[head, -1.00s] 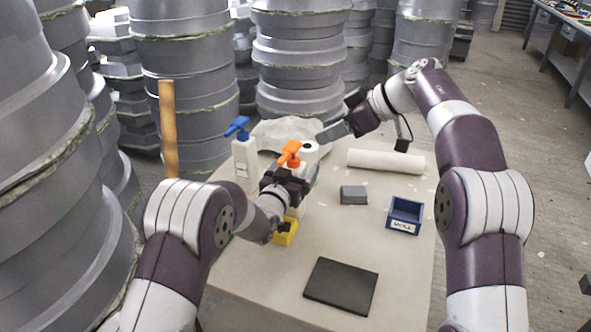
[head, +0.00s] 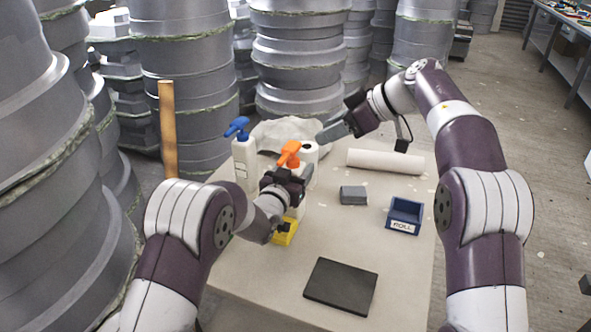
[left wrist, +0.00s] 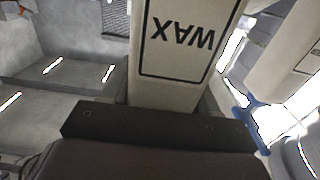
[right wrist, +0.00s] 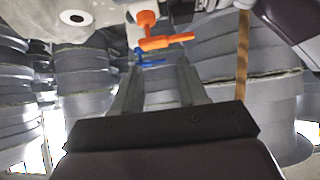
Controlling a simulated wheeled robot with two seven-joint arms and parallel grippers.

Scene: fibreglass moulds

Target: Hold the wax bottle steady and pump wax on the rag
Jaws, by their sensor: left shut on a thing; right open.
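The wax bottle, with an orange pump head (head: 289,152), stands upright on the table. My left gripper (head: 292,176) is shut on its body, below the pump. In the left wrist view, the white bottle (left wrist: 180,75) fills the space between the fingers, its WAX label upside down. My right gripper (head: 326,134) is open and empty, above and to the right of the pump, not touching it. In the right wrist view, the orange pump (right wrist: 155,40) lies beyond the open fingers.
A blue-pump bottle (head: 243,160) stands left of the wax bottle. A white roll (head: 385,162), a grey block (head: 353,195), a blue ROLL bin (head: 405,214), a dark pad (head: 341,286) and a yellow object (head: 285,232) are on the table (head: 400,270). Stacked moulds (head: 185,60) surround the back.

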